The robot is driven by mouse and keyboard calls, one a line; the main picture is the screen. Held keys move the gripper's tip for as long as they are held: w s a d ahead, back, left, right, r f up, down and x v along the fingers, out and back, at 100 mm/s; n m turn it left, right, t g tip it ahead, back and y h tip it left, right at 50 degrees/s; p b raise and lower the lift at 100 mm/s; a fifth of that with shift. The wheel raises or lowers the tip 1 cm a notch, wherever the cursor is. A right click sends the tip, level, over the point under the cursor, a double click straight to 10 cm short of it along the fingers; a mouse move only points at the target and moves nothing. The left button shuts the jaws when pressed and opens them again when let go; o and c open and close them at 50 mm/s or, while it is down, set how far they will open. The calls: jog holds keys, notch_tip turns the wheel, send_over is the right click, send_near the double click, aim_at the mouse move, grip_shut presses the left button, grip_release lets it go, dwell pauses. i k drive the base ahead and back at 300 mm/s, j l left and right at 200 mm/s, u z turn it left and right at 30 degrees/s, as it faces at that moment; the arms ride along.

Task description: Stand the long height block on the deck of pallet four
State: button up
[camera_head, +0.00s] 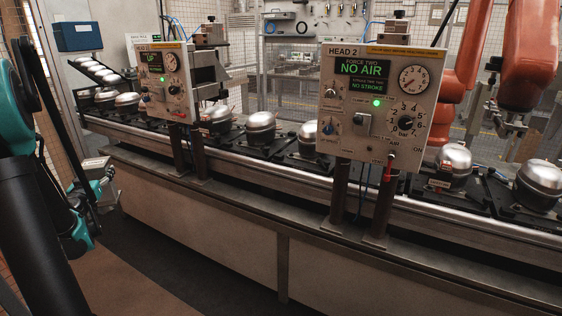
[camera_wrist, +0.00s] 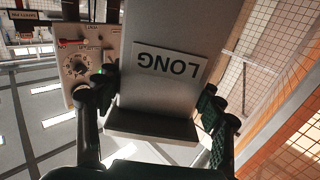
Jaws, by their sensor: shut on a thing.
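The long height block (camera_wrist: 160,88) is a grey metal block with a white label reading LONG, upside down in the wrist view. My gripper (camera_wrist: 158,97) is shut on it, with a dark finger on either side. In the head view my gripper (camera_head: 92,196) is low at the far left, in front of the line's end and partly hidden by my arm. The pallets (camera_head: 305,160) are dark plates in a row on the line, carrying silver domed compressors (camera_head: 260,126). I cannot tell which is pallet four; no number is legible.
Two control panels on posts stand before the line: HEAD 2 (camera_head: 378,105), reading NO AIR, and another reading UP (camera_head: 165,80). The line's metal front edge (camera_head: 290,170) runs across the view. Orange robot arms (camera_head: 520,50) stand at the back right. Floor (camera_head: 160,250) is clear in front.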

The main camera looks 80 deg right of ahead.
aim_at(374, 168)
jog(key=i+l+z, duration=0.1)
jog(key=z, duration=0.3)
jog(key=i+z, duration=0.45)
jog(key=z, duration=0.3)
jog(key=i+z, duration=0.25)
jog(key=z, duration=0.15)
jog(key=i+j+z, duration=0.2)
jog(key=z, duration=0.15)
jog(key=i+j+z, duration=0.2)
jog(key=i+z, duration=0.2)
jog(key=i+j+z, duration=0.15)
jog(key=z, duration=0.25)
jog(key=i+j+z, duration=0.2)
jog(key=z, duration=0.15)
jog(key=i+l, duration=0.1)
jog(key=l, duration=0.25)
jog(key=i+l, duration=0.1)
jog(key=l, duration=0.25)
jog(key=i+l, duration=0.1)
jog(key=l, duration=0.25)
jog(key=u, duration=0.05)
